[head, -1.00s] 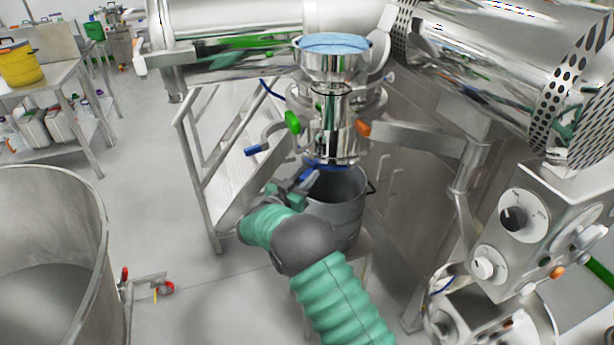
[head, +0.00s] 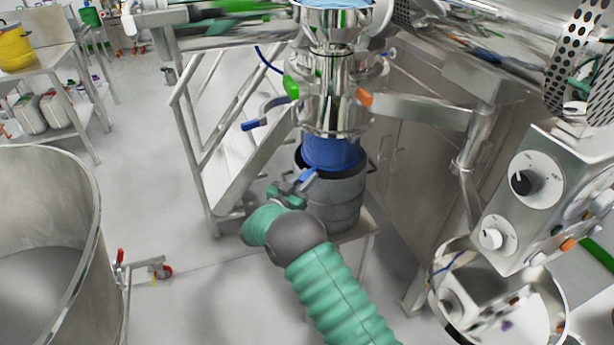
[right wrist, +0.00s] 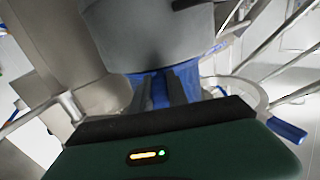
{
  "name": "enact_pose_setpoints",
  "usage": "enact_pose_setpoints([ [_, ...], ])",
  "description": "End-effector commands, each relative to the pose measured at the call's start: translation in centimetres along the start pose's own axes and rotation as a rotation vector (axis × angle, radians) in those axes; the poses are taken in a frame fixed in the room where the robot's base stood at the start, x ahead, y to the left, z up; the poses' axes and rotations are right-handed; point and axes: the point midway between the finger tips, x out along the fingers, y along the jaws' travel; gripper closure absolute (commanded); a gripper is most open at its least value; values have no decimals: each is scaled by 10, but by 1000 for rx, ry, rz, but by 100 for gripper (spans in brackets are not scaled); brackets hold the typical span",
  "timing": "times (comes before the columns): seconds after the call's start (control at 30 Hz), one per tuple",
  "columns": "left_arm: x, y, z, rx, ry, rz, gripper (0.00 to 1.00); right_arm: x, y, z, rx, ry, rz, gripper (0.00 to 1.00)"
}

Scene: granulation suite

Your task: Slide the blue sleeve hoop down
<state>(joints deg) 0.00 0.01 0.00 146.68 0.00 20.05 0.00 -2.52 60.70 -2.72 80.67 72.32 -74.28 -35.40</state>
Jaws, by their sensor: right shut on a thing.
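The blue sleeve (head: 332,153) hangs below the steel outlet (head: 330,112) as a short stretched blue tube. Its lower end reaches the mouth of the grey bucket (head: 345,202). My right gripper (head: 300,184) is at the bucket's left rim, shut on a blue tab of the sleeve hoop (head: 309,174). The rest of the hoop is hidden by the bucket and gripper. In the right wrist view, blue material (right wrist: 160,77) shows between the dark fingers, close by the grey bucket wall (right wrist: 160,38). My left gripper is not in view.
The bucket stands on a low steel stand (head: 362,242). A blue-tipped lever (head: 252,125) and steel steps (head: 222,155) are to the left. A large steel vessel (head: 98,215) stands at far left, and a control box (head: 530,195) at right.

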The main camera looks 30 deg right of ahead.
Motion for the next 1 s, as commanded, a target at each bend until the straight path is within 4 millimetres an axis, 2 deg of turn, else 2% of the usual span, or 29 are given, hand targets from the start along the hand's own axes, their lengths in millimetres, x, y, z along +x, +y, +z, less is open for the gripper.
enact_pose_setpoints([
  [0.07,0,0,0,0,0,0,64,-4,-1,8,-5,-16,-5,100],
  [0.1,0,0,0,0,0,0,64,-4,-1,8,-5,-17,-5,79],
  [0.27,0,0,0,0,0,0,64,-3,-1,7,-4,-14,-3,58],
  [0.53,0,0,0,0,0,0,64,-1,0,5,-3,-11,-2,58],
  [0.67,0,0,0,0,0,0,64,-10,-1,4,-2,-11,-3,58],
  [0.77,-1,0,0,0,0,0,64,-31,-1,4,-4,-11,-6,58],
  [1.0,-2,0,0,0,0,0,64,-102,-2,4,-4,-11,-7,58],
])
